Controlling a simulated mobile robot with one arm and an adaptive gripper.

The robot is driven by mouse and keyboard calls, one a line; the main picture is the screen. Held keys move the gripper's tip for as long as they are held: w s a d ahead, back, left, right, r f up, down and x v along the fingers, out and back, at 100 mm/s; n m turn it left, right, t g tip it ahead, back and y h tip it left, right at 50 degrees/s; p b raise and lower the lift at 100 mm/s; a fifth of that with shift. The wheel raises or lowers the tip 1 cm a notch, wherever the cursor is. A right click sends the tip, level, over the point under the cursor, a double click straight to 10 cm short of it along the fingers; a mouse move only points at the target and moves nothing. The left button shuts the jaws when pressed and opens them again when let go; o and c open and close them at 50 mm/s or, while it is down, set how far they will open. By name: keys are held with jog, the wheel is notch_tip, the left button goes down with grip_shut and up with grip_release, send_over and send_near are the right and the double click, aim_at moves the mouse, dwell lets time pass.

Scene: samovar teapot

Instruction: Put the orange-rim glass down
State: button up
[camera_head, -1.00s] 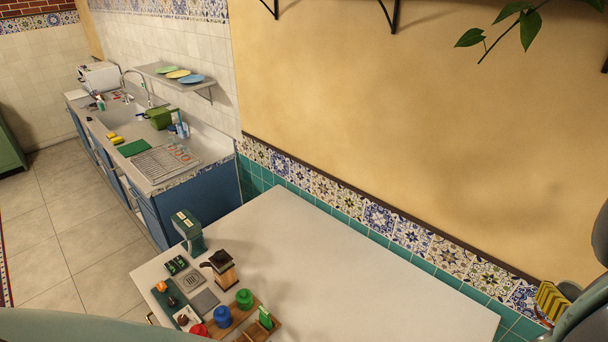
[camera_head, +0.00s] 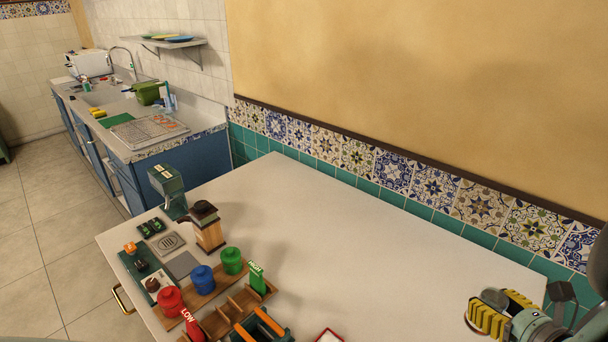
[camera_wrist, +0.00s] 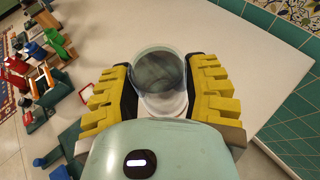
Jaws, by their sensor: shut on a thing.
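My gripper (camera_head: 502,314) is over the right part of the white table (camera_head: 370,235) in the head view, with its yellow ribbed fingers showing. In the wrist view, my gripper (camera_wrist: 161,95) is shut on a clear glass (camera_wrist: 160,78), with one finger on each side of it. The wrist camera looks into the round mouth of the glass. An orange colour on its rim does not show clearly. Bare white table shows beyond the glass; I cannot tell how high its base is above the table.
Red (camera_head: 170,300), blue (camera_head: 202,279) and green (camera_head: 232,261) canisters stand by a wooden rack at the table's left front. A grinder (camera_head: 207,226) and a green machine (camera_head: 168,191) stand behind them. The table's middle is clear. A tiled wall (camera_head: 405,174) borders its back.

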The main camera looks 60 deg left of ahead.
jog(key=s+a+f+n+g+b, duration=0.1)
jog(key=s+a+f+g+b, duration=0.1)
jog(key=f+b, duration=0.45)
jog(key=s+a+f+n+g+b, duration=0.1)
jog(key=s+f+n+b, duration=0.1)
jog(key=f+b, duration=0.4)
jog(key=shift+y, duration=0.4)
jog(key=a+p, duration=0.1)
jog(key=a, duration=0.4)
jog(key=a+f+p, duration=0.1)
jog(key=a, duration=0.4)
jog(key=a+f+p, duration=0.1)
jog(key=a, duration=0.5)
jog(key=shift+s+f, duration=0.25)
jog(key=shift+s, duration=0.15)
jog(key=shift+f+b, duration=0.3)
jog(key=shift+f, duration=1.45)
jog(key=shift+f, duration=0.15)
jog(key=o, duration=1.1)
jog(key=shift+o, duration=0.3)
jog(key=shift+d, duration=0.1)
